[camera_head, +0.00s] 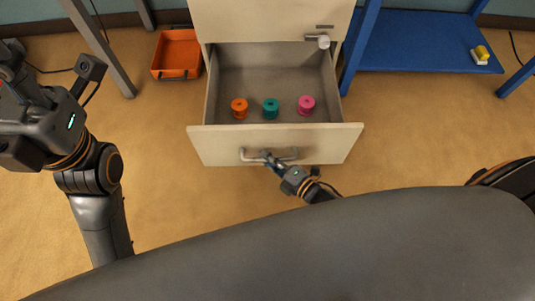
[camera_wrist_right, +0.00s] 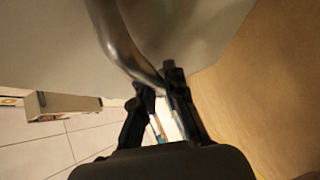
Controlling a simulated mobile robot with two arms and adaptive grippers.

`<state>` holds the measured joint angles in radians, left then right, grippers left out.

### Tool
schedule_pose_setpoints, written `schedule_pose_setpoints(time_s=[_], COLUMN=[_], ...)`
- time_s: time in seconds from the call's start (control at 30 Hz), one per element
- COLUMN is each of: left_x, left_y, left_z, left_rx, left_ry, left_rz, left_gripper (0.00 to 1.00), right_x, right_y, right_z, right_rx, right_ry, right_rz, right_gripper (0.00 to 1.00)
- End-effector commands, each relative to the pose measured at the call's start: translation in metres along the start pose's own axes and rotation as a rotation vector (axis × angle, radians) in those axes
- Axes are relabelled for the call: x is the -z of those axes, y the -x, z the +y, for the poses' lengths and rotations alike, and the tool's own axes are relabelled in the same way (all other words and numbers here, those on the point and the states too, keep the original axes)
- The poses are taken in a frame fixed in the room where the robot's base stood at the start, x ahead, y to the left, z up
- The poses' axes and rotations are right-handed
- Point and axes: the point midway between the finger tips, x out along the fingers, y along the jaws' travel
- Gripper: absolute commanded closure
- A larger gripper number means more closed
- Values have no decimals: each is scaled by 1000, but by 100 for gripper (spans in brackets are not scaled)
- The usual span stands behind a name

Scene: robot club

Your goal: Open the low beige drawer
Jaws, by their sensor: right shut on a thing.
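The low beige drawer (camera_head: 215,143) stands pulled out from its cabinet, its grey inside in view. An orange spool (camera_head: 239,108), a teal spool (camera_head: 270,108) and a pink spool (camera_head: 306,105) stand in it. My right gripper (camera_head: 268,158) is shut on the metal bar handle (camera_head: 288,153) of the drawer front. In the right wrist view the handle (camera_wrist_right: 125,45) runs between the two fingers (camera_wrist_right: 160,85). My left gripper (camera_head: 12,65) is at the left edge, apart from the drawer; its fingers are too unclear to tell their state.
The cabinet's upper beige front (camera_head: 265,20) has a round-ended metal handle or latch (camera_head: 322,41) above the drawer. An orange bin (camera_head: 178,52) sits on the floor to the left. A blue shelf (camera_head: 415,45) with a yellow and white item (camera_head: 481,54) stands right. Floor beside the drawer is clear.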

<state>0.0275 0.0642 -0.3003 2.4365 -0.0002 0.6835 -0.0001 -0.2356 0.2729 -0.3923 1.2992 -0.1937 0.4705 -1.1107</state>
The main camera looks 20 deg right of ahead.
Motion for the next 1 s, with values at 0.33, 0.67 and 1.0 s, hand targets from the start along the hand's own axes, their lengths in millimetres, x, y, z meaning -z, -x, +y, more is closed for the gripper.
schedule_pose_setpoints(time_s=[0.33, 0.67, 1.0], left_x=[0, 0, 0], left_y=[1, 1, 0], left_z=[0, 0, 0], left_rx=[0, 0, 0], left_ry=[1, 1, -1], left_rz=[-3, -3, 2], left_gripper=[60, 60, 60], right_x=[0, 0, 0], right_y=[1, 0, 31], right_z=[-1, 0, -2], right_rx=[2, 1, 4], right_ry=[-1, 0, -2], right_rz=[-1, -1, 0], right_gripper=[100, 65, 65])
